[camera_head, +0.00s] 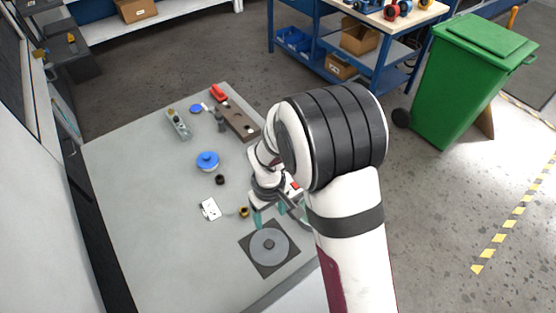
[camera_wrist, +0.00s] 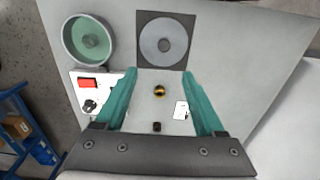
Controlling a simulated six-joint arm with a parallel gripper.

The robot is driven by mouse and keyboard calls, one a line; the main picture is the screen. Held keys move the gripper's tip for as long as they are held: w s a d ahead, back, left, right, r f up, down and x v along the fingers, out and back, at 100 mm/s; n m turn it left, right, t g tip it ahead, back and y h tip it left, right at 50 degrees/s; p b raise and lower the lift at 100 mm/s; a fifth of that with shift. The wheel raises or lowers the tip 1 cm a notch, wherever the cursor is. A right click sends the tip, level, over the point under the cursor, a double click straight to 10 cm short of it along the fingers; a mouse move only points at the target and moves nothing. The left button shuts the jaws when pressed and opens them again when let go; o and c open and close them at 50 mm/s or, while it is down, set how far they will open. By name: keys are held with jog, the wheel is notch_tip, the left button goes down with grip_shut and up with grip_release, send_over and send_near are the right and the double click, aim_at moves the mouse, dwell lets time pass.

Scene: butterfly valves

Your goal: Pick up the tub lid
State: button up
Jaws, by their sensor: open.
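A blue round lid-like piece with a raised centre (camera_head: 208,161) lies on the grey table, left of my arm in the head view. A round grey dish with a green inside and a small knob (camera_wrist: 91,41) is at the upper left in the wrist view; my arm hides it in the head view. I cannot tell for sure which is the tub lid. My gripper (camera_head: 278,212) is open and empty above the table. In the wrist view its teal fingers (camera_wrist: 159,74) point toward the dark square plate with a grey disc (camera_wrist: 164,38), apart from both round pieces.
A small brass piece (camera_wrist: 159,91), a black cylinder (camera_head: 220,180) and a white card-like plate (camera_head: 210,209) lie near the gripper. A red switch box (camera_wrist: 87,85) stands beside the left finger. A brown block (camera_head: 241,125) is farther back. The table's left front is clear.

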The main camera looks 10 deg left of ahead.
aim_at(269, 243)
jog(key=f, duration=1.6)
jog(key=shift+s+a+f, duration=0.2)
jog(key=shift+s+a, duration=0.1)
jog(key=shift+a, duration=0.05)
grip_shut()
